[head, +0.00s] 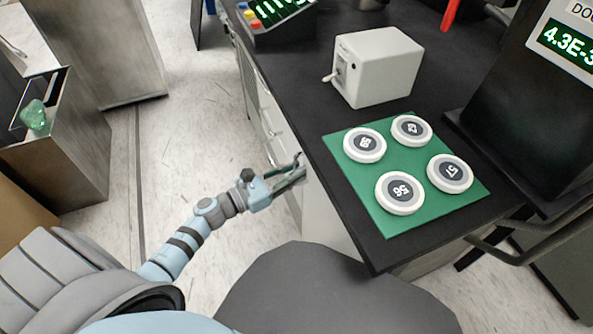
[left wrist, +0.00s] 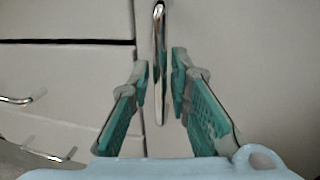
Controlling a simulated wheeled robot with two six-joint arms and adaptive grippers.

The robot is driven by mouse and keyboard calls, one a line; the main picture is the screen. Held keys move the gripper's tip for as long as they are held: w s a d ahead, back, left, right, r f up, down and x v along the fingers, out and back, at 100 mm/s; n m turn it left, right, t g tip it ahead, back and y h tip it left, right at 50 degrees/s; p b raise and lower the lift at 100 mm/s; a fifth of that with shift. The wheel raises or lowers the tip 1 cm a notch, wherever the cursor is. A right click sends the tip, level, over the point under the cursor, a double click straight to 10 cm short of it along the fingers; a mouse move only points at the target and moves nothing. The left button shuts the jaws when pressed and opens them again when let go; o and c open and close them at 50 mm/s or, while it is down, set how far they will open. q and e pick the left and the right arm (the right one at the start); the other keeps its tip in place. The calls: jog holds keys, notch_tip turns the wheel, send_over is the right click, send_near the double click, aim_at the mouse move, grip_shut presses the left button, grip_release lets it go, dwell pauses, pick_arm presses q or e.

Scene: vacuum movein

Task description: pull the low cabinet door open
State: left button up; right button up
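The low cabinet door (left wrist: 250,65) is a pale grey panel filling the right of the left wrist view. It looks shut, level with the drawer fronts beside it. Its upright shiny metal handle (left wrist: 159,50) runs down between my left gripper's fingers. My left gripper (left wrist: 160,75) is open, with a teal-padded finger on each side of the handle and a small gap visible on both sides. In the head view, the left gripper (head: 297,171) reaches the cabinet front below the bench edge, partly hiding the door and handle. My right gripper is not in view.
Drawer fronts (left wrist: 65,85) with metal pulls lie left of the door. The black bench top (head: 300,90) overhangs the cabinet and carries a white box (head: 377,67) and a green mat (head: 420,212) with several round discs. Floor (head: 170,150) left of the cabinet is clear.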

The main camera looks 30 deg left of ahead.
pick_arm(q)
jog(key=shift+w+d, duration=0.3)
jog(key=shift+w, duration=0.15)
grip_shut()
jog(key=shift+s, duration=0.1)
